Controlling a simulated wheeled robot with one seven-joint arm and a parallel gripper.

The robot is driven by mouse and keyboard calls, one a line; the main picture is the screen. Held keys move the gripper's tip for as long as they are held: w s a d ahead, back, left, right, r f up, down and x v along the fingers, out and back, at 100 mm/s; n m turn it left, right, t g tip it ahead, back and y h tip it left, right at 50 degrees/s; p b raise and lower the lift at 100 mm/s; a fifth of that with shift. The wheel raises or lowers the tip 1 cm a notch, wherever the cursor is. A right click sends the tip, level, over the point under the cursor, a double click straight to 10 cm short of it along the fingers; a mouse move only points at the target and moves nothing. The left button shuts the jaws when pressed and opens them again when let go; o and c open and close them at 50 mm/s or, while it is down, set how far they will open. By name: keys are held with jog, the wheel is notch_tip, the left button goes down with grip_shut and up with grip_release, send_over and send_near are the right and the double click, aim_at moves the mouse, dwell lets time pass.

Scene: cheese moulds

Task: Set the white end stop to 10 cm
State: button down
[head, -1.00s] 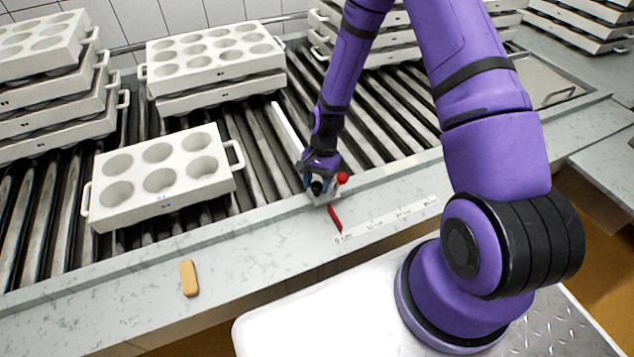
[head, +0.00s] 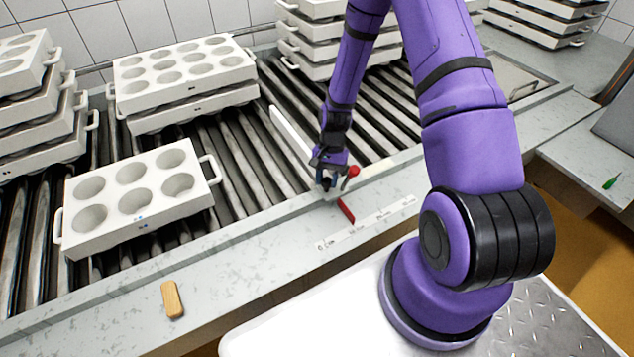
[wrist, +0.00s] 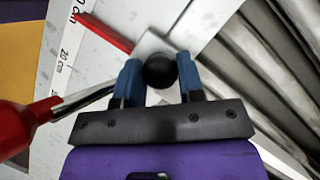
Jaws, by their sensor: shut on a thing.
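The white end stop (head: 291,137) is a long white bar lying across the rollers, with a carriage on the front rail. My gripper (head: 327,184) is shut on the carriage's black knob, and the wrist view shows the round black knob (wrist: 160,71) between the blue fingertips. A red pointer (head: 346,210) sticks out from the carriage towards the scale strip (head: 370,222). Its tip is near the label after 0 cm; the exact reading is too small to tell. In the wrist view the pointer (wrist: 105,33) lies beyond the 20 cm label. A red-handled lever (wrist: 15,128) stands beside the knob.
A white six-hole mould (head: 137,202) lies on the rollers at left, with stacked moulds (head: 185,80) behind it and more stacks further back. A small wooden block (head: 172,299) lies on the front ledge. The rollers right of the bar are mostly clear.

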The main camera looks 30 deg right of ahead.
jog(key=c, duration=1)
grip_release()
jog(key=shift+c, duration=0.2)
jog(key=shift+r, duration=0.15)
jog(key=v, duration=1)
jog(key=shift+r, duration=0.3)
jog(key=shift+w+d, duration=0.15)
